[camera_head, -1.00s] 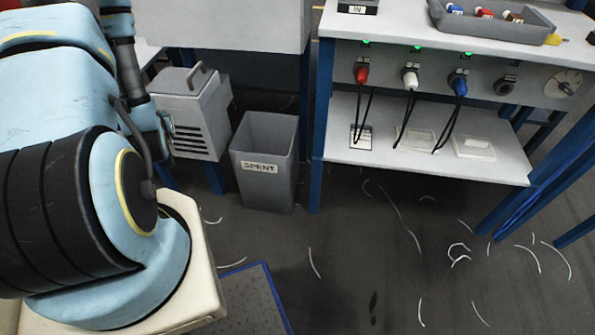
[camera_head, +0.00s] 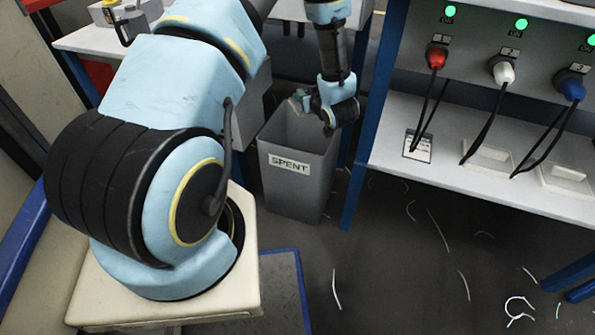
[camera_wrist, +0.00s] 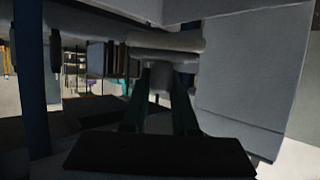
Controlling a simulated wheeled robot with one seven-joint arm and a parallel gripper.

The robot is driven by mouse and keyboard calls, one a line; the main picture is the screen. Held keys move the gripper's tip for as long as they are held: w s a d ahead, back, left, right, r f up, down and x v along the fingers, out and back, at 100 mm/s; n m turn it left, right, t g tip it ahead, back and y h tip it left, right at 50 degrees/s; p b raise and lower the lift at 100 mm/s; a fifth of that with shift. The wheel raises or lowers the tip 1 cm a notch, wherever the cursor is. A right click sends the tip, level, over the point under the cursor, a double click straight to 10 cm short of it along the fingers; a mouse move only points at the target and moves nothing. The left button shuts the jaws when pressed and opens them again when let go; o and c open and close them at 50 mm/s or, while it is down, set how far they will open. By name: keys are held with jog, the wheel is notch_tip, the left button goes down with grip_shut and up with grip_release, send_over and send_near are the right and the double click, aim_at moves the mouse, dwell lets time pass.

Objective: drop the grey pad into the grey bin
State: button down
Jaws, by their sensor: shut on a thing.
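The grey bin (camera_head: 289,190) stands on the floor with a "SPENT" label on its front and its open top facing up. My gripper (camera_head: 303,103) is over the bin's mouth at its back part, partly turned away from the head camera. In the wrist view my gripper's fingers (camera_wrist: 161,76) come together on a light grey piece, the grey pad (camera_wrist: 165,42), held at the fingertips. In the head view the pad is too small to tell from the fingers. The inside of the bin is mostly hidden.
Right of the bin is a blue-legged bench (camera_head: 366,130) with red, white and blue plugs and a lower shelf (camera_head: 450,165). A grey box (camera_head: 250,108) is left of the bin, mostly behind my arm. White thread scraps lie on the dark floor.

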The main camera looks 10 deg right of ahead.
jog(key=shift+d+f+y, duration=0.3)
jog(key=shift+d+f, duration=0.4)
jog(key=shift+d, duration=0.15)
notch_tip(320, 180, down, 6)
jog(key=b, duration=0.5)
jog(key=shift+w+r, duration=0.1)
jog(key=shift+r, duration=0.05)
jog(key=c, duration=0.6)
grip_release()
jog(key=p+v, duration=0.2)
jog(key=v, duration=0.8)
jog(key=shift+s+r, duration=0.15)
jog(key=shift+s, duration=0.25)
